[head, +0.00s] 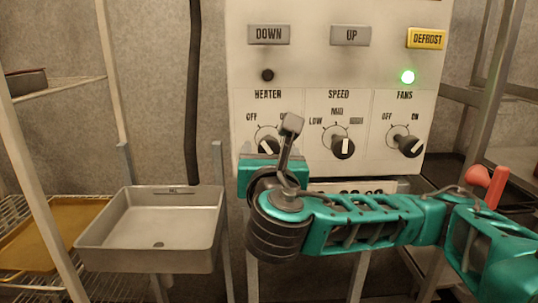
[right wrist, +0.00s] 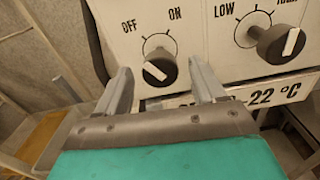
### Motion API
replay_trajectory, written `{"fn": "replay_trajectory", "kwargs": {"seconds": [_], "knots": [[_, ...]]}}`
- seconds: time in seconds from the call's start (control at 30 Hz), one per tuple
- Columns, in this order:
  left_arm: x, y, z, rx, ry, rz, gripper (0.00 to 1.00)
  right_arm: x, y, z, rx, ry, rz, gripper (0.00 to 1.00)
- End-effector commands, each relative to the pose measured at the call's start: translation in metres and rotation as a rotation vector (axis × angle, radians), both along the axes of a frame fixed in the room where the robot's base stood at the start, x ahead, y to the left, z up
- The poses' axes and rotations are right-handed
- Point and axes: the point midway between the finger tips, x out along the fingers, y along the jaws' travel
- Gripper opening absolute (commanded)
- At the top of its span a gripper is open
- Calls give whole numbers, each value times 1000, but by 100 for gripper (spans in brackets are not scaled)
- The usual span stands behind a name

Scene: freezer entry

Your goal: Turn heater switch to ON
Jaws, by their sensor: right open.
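The heater switch is a black knob with a white mark, low on the left of the white control panel. In the head view the heater knob (head: 267,143) is partly hidden by my right gripper (head: 288,132). In the right wrist view the heater knob (right wrist: 159,68) shows between the two open fingers of my right gripper (right wrist: 160,72). Its white mark slants up and left, toward OFF. The fingers appear apart from the knob; their exact distance is unclear. The heater lamp (head: 268,75) is dark. My left gripper is not in view.
The speed knob (head: 343,147) and fans knob (head: 409,145) are to the right; the fans lamp (head: 408,77) glows green. DOWN (head: 269,34), UP (head: 350,34) and DEFROST (head: 427,38) buttons are above. Shelving flanks both sides.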

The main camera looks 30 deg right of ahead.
Motion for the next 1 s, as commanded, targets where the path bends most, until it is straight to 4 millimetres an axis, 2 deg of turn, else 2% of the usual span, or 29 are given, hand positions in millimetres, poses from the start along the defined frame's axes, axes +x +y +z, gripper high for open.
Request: {"fn": "replay_trajectory", "kwargs": {"seconds": [0.2,0.57,1.0], "knots": [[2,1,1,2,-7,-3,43,21,-13,1,0,-2,-1,69],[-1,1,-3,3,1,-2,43,25,-15,1,1,-2,1,69],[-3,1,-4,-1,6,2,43,25,-15,1,2,-1,1,27]]}}
